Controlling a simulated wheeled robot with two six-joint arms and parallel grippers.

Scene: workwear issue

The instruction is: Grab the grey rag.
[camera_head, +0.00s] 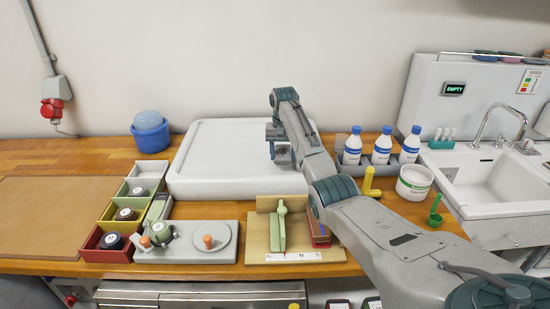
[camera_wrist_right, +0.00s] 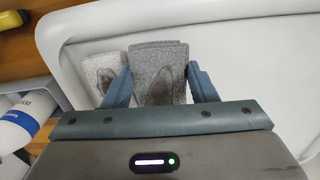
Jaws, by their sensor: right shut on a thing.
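The grey rag (camera_wrist_right: 158,58) shows in the right wrist view, between the two blue fingers of my right gripper (camera_wrist_right: 161,88). The gripper is shut on it, and a darker hollow shows in the middle of the cloth. A paler, whitish rag (camera_wrist_right: 103,72) lies close on its left. In the head view my right gripper (camera_head: 281,153) is at the right part of the large white tray (camera_head: 205,185). The arm and gripper hide the rags there. My left gripper is out of view.
A grey rack with white bottles (camera_head: 352,146) stands right of the tray, near a yellow upright piece (camera_head: 369,182) and a white tub (camera_head: 414,182). Coloured bins (camera_head: 107,240) and a wooden board (camera_head: 262,243) line the front. A sink (camera_head: 495,185) is at right.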

